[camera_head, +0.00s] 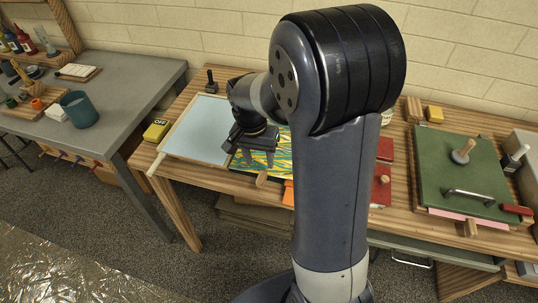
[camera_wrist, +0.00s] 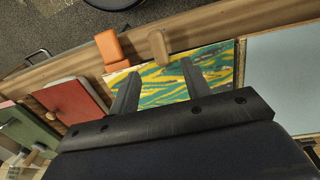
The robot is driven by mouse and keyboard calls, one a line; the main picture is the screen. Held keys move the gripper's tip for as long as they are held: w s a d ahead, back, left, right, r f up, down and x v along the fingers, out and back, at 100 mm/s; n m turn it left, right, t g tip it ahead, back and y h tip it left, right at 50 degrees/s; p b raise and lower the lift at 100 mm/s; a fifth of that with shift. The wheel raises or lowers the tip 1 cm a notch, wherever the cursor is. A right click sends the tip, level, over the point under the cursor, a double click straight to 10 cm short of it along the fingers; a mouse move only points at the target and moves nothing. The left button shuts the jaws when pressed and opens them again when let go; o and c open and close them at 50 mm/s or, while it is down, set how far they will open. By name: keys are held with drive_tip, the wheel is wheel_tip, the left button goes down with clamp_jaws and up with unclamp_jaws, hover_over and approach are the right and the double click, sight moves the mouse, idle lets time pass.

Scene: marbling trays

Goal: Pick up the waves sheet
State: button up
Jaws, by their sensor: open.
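The waves sheet, marbled in yellow, green and teal, lies flat at the middle of the wooden bench (camera_head: 285,165). It also shows in the wrist view, seen between and around the fingers (camera_wrist: 170,88). My gripper (camera_head: 259,160) is over the sheet's left part in the head view. In the wrist view its two fingers (camera_wrist: 160,73) are spread apart with nothing between them, the sheet behind them. I cannot tell the exact height above the sheet. My arm hides the sheet's right side in the head view.
A pale blue tray (camera_head: 200,130) lies left of the sheet. A wooden peg (camera_wrist: 158,46) and an orange block (camera_wrist: 110,50) are at its front edge. A red board (camera_wrist: 70,101) with a knob and a green board (camera_head: 455,185) with a handle are to the right.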

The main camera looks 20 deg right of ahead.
sight(261, 176)
drive_tip(key=shift+s+f+p, duration=0.25)
drive_tip(key=shift+f, duration=1.2)
drive_tip(key=shift+s+f+p, duration=0.2)
drive_tip(key=shift+f+p, duration=0.05)
drive_tip(key=shift+f, duration=1.15)
drive_tip(key=shift+c, duration=0.5)
clamp_jaws()
